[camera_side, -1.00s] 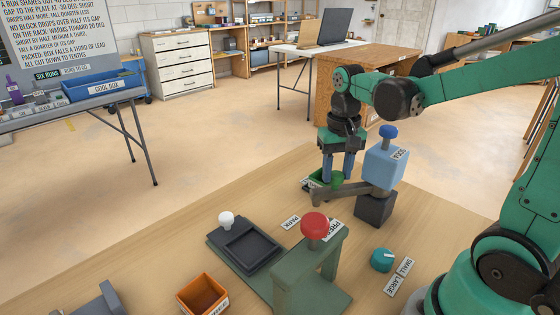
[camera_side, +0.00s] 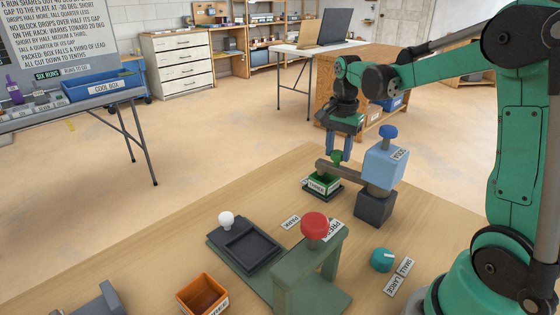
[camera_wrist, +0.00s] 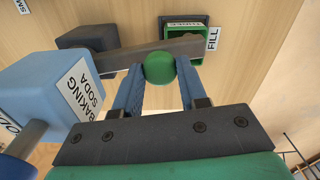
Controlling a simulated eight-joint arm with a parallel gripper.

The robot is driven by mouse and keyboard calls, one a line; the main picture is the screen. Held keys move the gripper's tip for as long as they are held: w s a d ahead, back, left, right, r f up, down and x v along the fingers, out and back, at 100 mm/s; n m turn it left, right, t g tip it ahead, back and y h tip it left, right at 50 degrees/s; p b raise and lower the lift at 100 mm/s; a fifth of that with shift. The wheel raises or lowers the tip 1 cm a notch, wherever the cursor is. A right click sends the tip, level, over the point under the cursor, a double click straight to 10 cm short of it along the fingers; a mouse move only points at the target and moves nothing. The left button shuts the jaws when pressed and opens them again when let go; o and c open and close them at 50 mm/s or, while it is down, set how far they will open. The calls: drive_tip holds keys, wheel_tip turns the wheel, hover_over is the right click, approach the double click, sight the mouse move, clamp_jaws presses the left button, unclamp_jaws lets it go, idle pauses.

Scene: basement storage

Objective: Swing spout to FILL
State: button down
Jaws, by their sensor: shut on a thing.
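The spout (camera_side: 345,170) reaches out from the blue baking soda dispenser (camera_side: 384,165), which stands on a dark block (camera_side: 374,207). The spout's free end is over or beside a green tray (camera_side: 321,184) on a dark base. In the wrist view the FILL label (camera_wrist: 213,39) lies beside this tray (camera_wrist: 200,45), and the spout partly hides the tray.
The PARK label (camera_side: 291,222) lies nearer the camera. A red-topped press (camera_side: 315,224), a black plate with a white knob (camera_side: 245,245), an orange bin (camera_side: 203,294) and a teal dial (camera_side: 382,260) stand on the bench. Bare bench lies left of the tray.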

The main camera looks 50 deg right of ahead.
drive_tip(key=shift+d+m, duration=0.8)
drive_tip(key=shift+d, duration=0.1)
drive_tip(key=shift+c, duration=2.4)
unclamp_jaws()
drive_tip(key=shift+r, duration=0.1)
drive_tip(key=shift+r, duration=2.7)
